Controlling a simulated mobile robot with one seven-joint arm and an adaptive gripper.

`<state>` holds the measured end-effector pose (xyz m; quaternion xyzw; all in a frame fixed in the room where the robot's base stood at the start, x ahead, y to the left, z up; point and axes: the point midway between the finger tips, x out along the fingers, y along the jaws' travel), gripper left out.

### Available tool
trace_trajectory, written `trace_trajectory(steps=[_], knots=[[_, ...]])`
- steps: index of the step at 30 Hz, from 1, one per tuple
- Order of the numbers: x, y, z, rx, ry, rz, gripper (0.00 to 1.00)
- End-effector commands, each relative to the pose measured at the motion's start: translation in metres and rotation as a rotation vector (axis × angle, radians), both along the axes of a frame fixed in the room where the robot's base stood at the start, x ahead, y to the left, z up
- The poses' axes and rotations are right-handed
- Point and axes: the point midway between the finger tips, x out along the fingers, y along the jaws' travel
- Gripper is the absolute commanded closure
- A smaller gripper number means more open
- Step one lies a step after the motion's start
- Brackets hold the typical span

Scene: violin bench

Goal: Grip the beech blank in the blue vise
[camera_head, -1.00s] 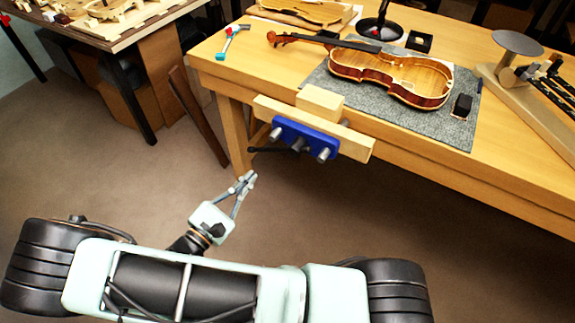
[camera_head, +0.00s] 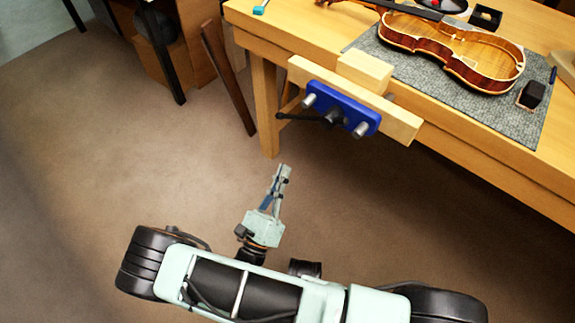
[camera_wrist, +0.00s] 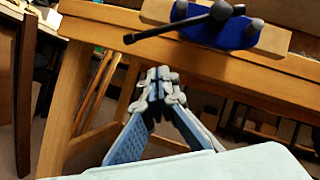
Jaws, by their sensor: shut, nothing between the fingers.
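The blue vise (camera_head: 340,108) is mounted on the front edge of the bench, with a long wooden jaw board (camera_head: 400,122) and a dark handle (camera_head: 297,117). The pale beech blank (camera_head: 365,70) sits at the top of the vise, behind the jaw board. Whether the jaws touch it on both sides I cannot tell. My gripper (camera_head: 283,172) is shut and empty, in front of and below the vise, apart from it. In the wrist view, the fingertips (camera_wrist: 158,82) meet below the blue vise body (camera_wrist: 222,32) and its handle (camera_wrist: 180,26).
The bench (camera_head: 460,148) carries a violin (camera_head: 450,48) on a grey mat (camera_head: 505,118), with a small dark block (camera_head: 532,95) beside it. A dark wooden plank (camera_head: 228,80) leans left of the bench leg (camera_head: 264,105). The floor in front is clear.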

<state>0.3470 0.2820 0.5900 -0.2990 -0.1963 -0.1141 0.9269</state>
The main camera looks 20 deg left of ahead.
Motion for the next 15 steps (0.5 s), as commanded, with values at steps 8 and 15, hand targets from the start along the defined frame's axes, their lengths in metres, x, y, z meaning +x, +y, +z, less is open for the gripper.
trace_trajectory(steps=[8,15], knots=[[0.056,-0.007,0.025,0.002,-0.001,-0.005,1.00],[0.079,0.000,0.052,0.005,0.002,-0.002,1.00]])
